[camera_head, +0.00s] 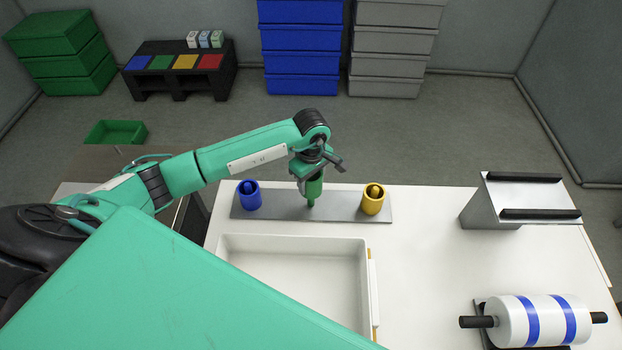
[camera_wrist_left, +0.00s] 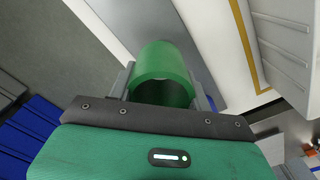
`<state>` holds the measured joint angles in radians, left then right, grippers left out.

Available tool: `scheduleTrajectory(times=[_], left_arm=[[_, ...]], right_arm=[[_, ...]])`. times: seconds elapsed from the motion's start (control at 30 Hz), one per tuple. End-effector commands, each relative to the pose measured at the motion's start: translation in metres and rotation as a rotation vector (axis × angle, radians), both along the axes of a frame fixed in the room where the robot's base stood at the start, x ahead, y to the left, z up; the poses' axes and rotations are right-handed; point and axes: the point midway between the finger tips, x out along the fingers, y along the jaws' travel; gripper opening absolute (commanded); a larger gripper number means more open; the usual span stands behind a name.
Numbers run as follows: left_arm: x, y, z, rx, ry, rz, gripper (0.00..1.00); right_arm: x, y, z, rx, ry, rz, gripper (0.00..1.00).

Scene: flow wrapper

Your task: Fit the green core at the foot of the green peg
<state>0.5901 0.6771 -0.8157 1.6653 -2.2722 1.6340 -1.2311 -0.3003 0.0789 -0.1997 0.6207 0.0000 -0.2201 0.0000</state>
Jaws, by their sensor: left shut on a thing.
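The green core (camera_head: 315,187) is a short green tube. My left gripper (camera_head: 317,172) is shut on it, above the middle of the grey plate (camera_head: 280,204). In the left wrist view the core (camera_wrist_left: 164,62) sits between the two fingers of the gripper (camera_wrist_left: 164,90), its open end facing the camera. The green peg (camera_head: 311,203) shows as a narrow green piece just below the core, standing on the plate. Its upper part is hidden. I cannot tell whether the core is around the peg or just above it. My right gripper is not in view.
A blue core on its peg (camera_head: 249,196) stands left on the plate and a yellow one (camera_head: 373,199) right. A white tray (camera_head: 366,290) lies in front. A metal stand (camera_head: 490,205) and a white roll with blue bands (camera_head: 540,321) are at the right.

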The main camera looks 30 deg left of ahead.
Motion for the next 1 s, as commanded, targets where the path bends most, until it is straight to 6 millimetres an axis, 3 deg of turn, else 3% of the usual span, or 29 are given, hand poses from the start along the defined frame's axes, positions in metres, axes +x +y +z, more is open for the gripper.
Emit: scheduleTrajectory(times=[0.5, 0.9, 0.93, 1.0], left_arm=[[0.0, 0.001, -0.032, 0.002, -0.001, 0.001, 0.28], [0.0, 0.0, -0.034, 0.001, 0.0, 0.001, 0.28], [0.0, 0.0, -0.034, 0.001, 0.0, 0.001, 0.52], [0.0, 0.0, -0.034, 0.001, 0.0, 0.001, 0.66]], right_arm=[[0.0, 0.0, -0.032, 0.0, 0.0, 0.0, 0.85], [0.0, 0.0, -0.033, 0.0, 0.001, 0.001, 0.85], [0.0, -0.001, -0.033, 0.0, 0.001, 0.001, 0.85], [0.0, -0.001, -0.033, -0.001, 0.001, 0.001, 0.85]])
